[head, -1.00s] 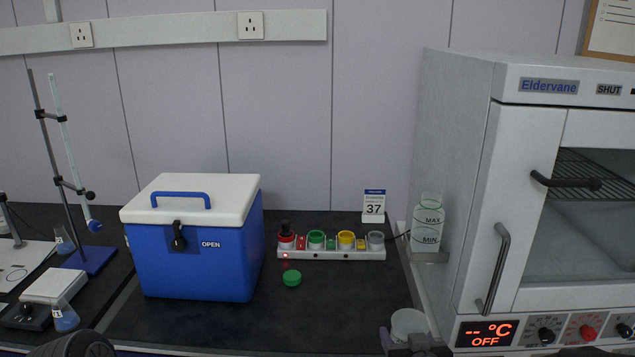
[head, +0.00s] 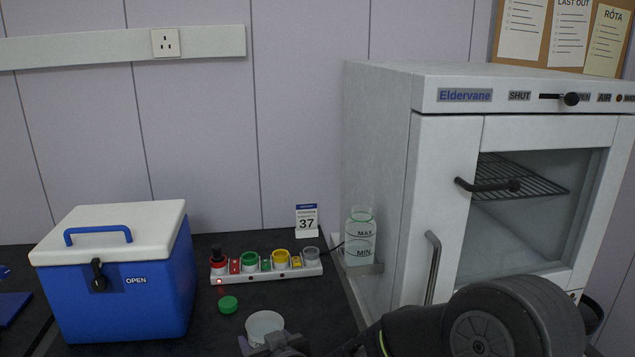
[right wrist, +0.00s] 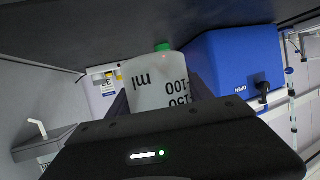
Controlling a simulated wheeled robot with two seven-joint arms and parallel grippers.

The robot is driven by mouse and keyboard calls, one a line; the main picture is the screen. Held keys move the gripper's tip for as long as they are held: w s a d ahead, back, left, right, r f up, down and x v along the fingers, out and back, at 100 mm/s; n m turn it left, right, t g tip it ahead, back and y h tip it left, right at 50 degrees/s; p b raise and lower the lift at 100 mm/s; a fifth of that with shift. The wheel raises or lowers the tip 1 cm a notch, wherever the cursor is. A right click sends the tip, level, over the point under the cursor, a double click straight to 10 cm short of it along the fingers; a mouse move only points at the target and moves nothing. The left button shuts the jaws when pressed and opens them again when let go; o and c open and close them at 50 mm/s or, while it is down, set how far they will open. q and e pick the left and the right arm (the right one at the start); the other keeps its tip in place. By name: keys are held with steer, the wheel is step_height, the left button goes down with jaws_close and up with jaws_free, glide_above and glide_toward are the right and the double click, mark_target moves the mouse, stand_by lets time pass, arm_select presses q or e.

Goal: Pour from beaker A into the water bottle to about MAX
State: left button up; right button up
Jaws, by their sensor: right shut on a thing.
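The water bottle (head: 360,237), clear with a greenish tint and marked MAX and MIN, stands upright on a small shelf at the white cabinet's left side. Its mouth looks open; its liquid level is hard to tell. My right gripper (head: 277,346) is shut on a pale beaker (head: 265,325) in front of and left of the bottle, apart from it. In the right wrist view the beaker (right wrist: 158,82) shows ml, 100 and 150 marks, upside down there. I see no letter on it, and its contents are unclear. My left gripper is out of view.
A green cap (head: 228,304) lies on the dark bench near the beaker. Behind is a white rack (head: 240,278) with coloured caps. A blue cool box (head: 120,285) stands left. The white cabinet (head: 380,180) fills the right side.

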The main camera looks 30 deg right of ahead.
arm_select(q)
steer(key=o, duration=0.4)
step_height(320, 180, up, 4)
steer(key=p, duration=0.3)
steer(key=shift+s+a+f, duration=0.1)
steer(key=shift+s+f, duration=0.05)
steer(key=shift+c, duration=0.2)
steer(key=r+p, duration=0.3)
steer(key=p, duration=0.1)
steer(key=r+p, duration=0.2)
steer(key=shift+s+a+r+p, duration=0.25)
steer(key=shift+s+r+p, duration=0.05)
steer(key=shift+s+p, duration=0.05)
arm_select(e)
steer(key=w+d+r+m+h, duration=0.1)
steer(key=w+d+r, duration=0.2)
steer(key=d+r, duration=0.3)
steer(key=w+d+r+m, duration=0.2)
steer(key=w+d+r, duration=0.2)
steer(key=r, duration=0.9)
steer(key=w+d+r+m+h, duration=0.1)
steer(key=w+d+r, duration=0.3)
steer(key=d+r, duration=0.5)
steer(key=shift+w+d+r+m+h, duration=0.15)
steer(key=shift+d+r+m+h, duration=0.15)
steer(key=shift+d+m, duration=0.3)
